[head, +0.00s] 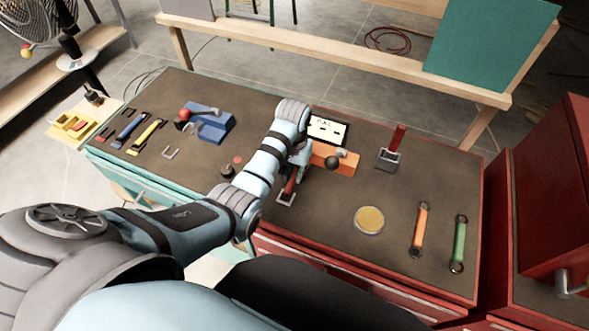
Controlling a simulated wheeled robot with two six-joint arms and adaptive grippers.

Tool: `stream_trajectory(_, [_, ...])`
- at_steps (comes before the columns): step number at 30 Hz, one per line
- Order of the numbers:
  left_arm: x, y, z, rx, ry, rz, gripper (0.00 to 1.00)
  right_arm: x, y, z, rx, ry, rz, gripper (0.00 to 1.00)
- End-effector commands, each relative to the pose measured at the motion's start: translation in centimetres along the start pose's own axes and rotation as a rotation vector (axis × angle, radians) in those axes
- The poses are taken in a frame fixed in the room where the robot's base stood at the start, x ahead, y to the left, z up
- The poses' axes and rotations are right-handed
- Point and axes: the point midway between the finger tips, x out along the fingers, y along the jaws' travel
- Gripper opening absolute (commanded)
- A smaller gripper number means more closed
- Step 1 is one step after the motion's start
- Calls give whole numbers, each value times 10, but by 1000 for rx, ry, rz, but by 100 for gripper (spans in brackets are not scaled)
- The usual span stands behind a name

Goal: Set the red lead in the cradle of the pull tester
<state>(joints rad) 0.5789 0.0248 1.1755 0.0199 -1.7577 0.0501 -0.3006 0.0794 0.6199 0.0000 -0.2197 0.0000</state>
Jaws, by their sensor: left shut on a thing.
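My left gripper (294,170) is shut on the red lead (290,184), which hangs below it, tilted. Much of the lead is hidden by the gripper. The lower end of the lead is over or beside a pale U-shaped bracket (284,203) on the bench; I cannot tell whether they touch. An orange device (345,166) with a black knob and a white display (327,130) stands just right of the gripper and looks like the pull tester. Its left part is hidden by my arm, and I cannot make out its cradle clearly. My right gripper is not in view.
Blue (130,129) and yellow (148,135) leads and a blue tool (212,125) lie left. A dark block with a red upright (388,159), a round tin (369,220), and orange (421,229) and green (459,243) leads are right. Bare mat lies between them.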

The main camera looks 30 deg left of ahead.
Motion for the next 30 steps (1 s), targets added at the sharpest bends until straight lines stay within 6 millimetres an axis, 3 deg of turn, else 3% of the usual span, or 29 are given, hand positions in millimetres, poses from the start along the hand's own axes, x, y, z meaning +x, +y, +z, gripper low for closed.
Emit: stream_trajectory(30, [10,0,0,0,0,0,0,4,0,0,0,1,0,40])
